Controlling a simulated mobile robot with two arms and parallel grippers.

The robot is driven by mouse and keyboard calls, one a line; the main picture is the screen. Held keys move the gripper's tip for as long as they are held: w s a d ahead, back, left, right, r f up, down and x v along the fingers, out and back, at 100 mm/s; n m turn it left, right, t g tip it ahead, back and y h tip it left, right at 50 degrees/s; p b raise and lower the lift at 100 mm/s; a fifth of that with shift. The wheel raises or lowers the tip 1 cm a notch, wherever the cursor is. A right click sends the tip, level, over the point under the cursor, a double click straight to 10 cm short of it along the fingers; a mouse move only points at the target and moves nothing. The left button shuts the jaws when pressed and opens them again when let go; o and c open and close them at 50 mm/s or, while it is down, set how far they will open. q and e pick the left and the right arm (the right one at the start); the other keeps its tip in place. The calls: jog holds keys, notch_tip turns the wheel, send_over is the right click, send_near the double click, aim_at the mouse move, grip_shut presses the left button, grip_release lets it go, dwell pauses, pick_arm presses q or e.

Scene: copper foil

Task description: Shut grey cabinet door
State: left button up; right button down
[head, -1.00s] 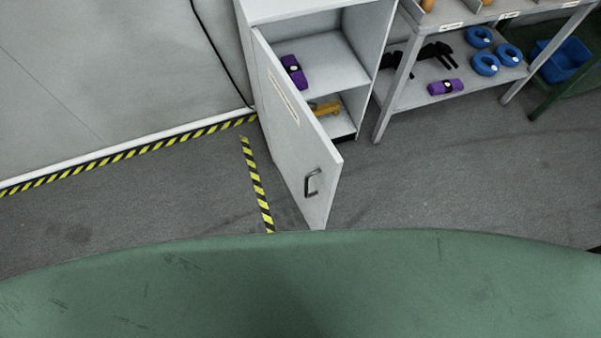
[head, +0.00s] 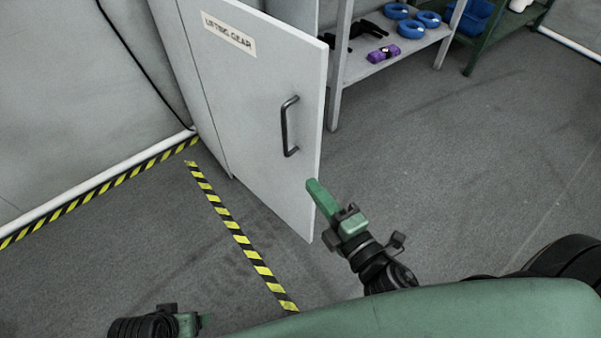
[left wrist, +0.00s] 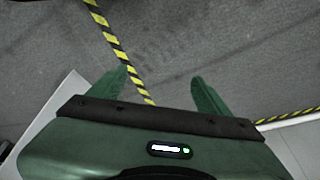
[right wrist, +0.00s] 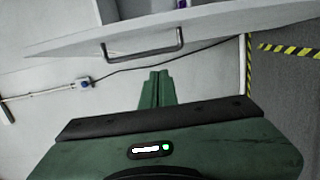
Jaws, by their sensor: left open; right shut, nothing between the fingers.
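The grey cabinet door (head: 255,110) stands open in the head view, swung out from the cabinet, with a "LIFTING GEAR" label and a dark bar handle (head: 289,126). The door (right wrist: 205,28) and its handle (right wrist: 142,48) also show in the right wrist view. My right gripper (head: 314,188) is shut and empty, beside the door's free edge and below the handle in the head view; whether it touches the door I cannot tell. My left gripper (head: 203,321) is low at the left in the head view. Its fingers (left wrist: 160,88) are apart and empty over the floor.
Yellow-black floor tape (head: 235,230) runs in front of the door, and more lies along the wall. A grey shelf rack (head: 375,70) with blue rings and a purple roll stands right of the cabinet. A green bench (head: 487,50) is behind it. Floor at right is clear.

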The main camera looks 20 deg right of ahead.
aim_at(305, 147)
pick_arm(q)
jog(key=shift+f+p, duration=0.9)
jog(key=shift+f, duration=1.65)
pick_arm(e)
jog(key=shift+w+d+r, duration=0.1)
jog(key=shift+w+d, duration=0.1)
jog(key=shift+w, duration=1.75)
jog(key=shift+w+d+r, duration=0.15)
jog(key=shift+w, duration=1.75)
jog(key=shift+w+d+r, duration=0.1)
jog(key=shift+w+d, duration=0.1)
jog(key=shift+w, duration=1.75)
